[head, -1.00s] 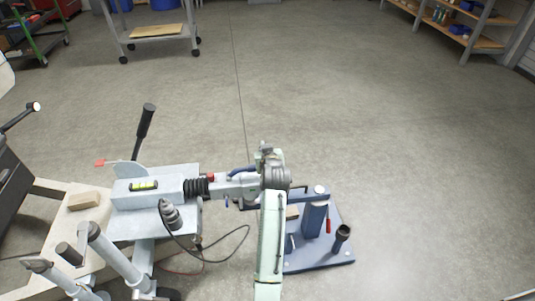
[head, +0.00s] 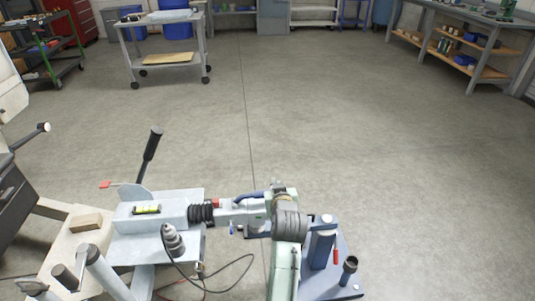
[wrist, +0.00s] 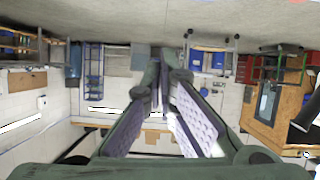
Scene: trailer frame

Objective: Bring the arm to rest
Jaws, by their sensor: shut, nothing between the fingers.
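My gripper (wrist: 165,76) shows in the wrist view with its two dark green fingers and pale textured pads converging at the tips. It is shut and nothing is held in it. The wrist view is upside down and looks across the room. In the head view my pale green arm is folded at the bottom centre, in front of part of the trailer coupling; I cannot make out the fingers there. The grey trailer coupling (head: 150,213) has a black bellows (head: 202,213) and an upright black-gripped lever (head: 153,144).
A blue stand (head: 322,247) is close right of my arm. A wooden block (head: 87,222) lies on the pale surface at left. A wheeled cart (head: 167,50) stands far back left, and a workbench (head: 470,42) back right. The middle floor is clear.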

